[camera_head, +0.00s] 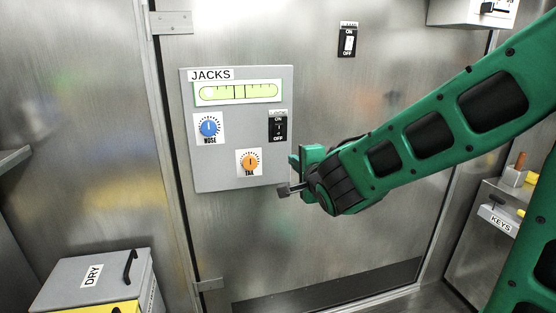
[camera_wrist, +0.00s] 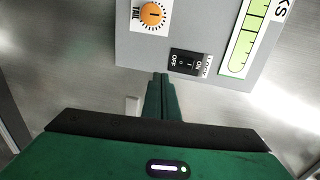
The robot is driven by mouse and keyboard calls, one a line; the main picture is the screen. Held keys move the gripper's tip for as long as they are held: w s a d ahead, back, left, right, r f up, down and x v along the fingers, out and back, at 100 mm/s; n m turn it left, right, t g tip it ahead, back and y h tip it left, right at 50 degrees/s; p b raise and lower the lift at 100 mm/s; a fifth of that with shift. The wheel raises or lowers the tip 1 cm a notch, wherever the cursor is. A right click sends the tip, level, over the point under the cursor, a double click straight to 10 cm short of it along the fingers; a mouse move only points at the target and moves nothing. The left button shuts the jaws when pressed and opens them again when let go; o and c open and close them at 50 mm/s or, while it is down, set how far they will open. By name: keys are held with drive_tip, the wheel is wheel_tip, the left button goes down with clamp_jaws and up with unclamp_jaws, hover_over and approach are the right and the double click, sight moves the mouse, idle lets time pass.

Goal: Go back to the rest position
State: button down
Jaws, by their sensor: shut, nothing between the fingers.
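My gripper (camera_head: 287,190) is at the end of my green arm, in front of the metal door, just right of the lower right corner of the JACKS panel (camera_head: 222,180). In the wrist view its fingers (camera_wrist: 163,78) are together with nothing between them, and they point at the panel's edge near the black ON/OFF switch (camera_wrist: 190,63). I cannot tell whether the fingertips touch anything. The panel has a level gauge (camera_head: 238,92), a blue NOSE knob (camera_head: 209,127), an orange TAIL knob (camera_head: 250,163) and the same switch (camera_head: 278,128).
Another ON/OFF switch (camera_head: 348,42) is higher on the door (camera_head: 300,45). A grey DRY box (camera_head: 75,285) stands at the lower left. A shelf labelled KEYS (camera_head: 495,218) is at the right, partly behind my arm. A white box (camera_head: 455,12) hangs at the upper right.

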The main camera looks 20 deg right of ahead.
drive_tip(key=shift+d, duration=0.1)
drive_tip(key=s+d+f+n+g+h, duration=0.2)
drive_tip(key=s+d+f+g, duration=0.25)
drive_tip(key=s+d, duration=0.4)
drive_tip(key=s+d+f+n+g+h, duration=0.25)
drive_tip(key=s+d+f+g, duration=0.2)
drive_tip(key=s+d, duration=0.35)
drive_tip(key=s+f+n+g+y, duration=0.3)
drive_tip(key=s+n+g, duration=0.3)
drive_tip(key=s, duration=1.5)
drive_tip(key=shift+d+n+g+y, duration=0.15)
drive_tip(key=shift+n+g+y, duration=0.35)
drive_tip(key=shift+y, duration=0.35)
drive_tip(key=shift+w+f, duration=0.2)
drive_tip(key=shift+w, duration=0.4)
